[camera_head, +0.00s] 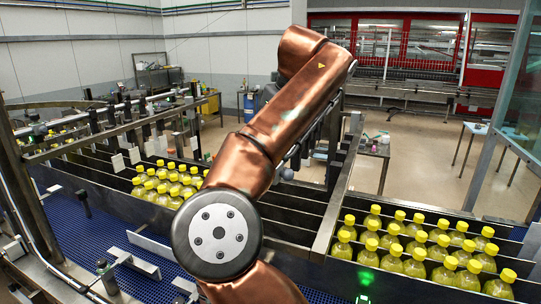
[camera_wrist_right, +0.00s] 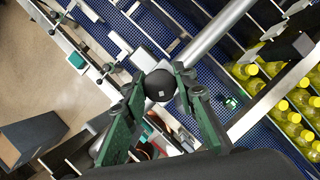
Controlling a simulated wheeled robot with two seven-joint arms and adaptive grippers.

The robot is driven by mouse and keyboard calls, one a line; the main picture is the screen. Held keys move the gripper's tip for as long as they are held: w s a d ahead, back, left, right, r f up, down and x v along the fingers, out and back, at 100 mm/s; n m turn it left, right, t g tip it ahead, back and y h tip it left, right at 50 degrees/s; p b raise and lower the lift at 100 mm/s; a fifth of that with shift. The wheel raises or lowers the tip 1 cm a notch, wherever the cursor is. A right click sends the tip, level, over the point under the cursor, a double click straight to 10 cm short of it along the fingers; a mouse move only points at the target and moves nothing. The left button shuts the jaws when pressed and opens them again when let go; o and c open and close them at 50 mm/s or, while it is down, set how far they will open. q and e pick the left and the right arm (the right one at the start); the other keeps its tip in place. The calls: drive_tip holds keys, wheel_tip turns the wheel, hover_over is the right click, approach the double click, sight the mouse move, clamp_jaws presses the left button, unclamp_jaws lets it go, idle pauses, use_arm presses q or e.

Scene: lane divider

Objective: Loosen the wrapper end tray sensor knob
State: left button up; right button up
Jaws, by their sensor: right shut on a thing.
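In the right wrist view, a round black knob (camera_wrist_right: 160,87) with a small pale mark sits at the end of a grey metal bar. My right gripper (camera_wrist_right: 160,74) has its two green fingers on either side of the knob and is shut on it. The fingers cover the knob's sides, and how far it is turned cannot be told. In the head view, my copper-coloured arm crosses the middle and hides part of the lanes; I cannot make out the held knob there. My left gripper is in neither view.
Yellow-capped bottles (camera_head: 404,246) stand in rows between metal lane dividers (camera_head: 300,205), with more on the left; they also show in the wrist view (camera_wrist_right: 292,122). A blue conveyor belt (camera_head: 85,232) runs at the lower left. A clear guard panel (camera_head: 520,95) stands at right.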

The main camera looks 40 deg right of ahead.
drive_tip(key=n+y, duration=0.1)
drive_tip(key=n, duration=0.3)
drive_tip(key=shift+y, duration=0.4)
drive_tip(key=shift+f+n+g+y+p, duration=0.1)
drive_tip(key=shift+n+g+y+p, duration=0.3)
drive_tip(key=shift+n, duration=1)
drive_tip(key=o, duration=1.2)
drive_tip(key=shift+d, duration=0.1)
drive_tip(key=shift+c, duration=0.2)
drive_tip(key=v, duration=0.7)
drive_tip(key=shift+r, duration=0.25)
drive_tip(key=shift+s, duration=0.15)
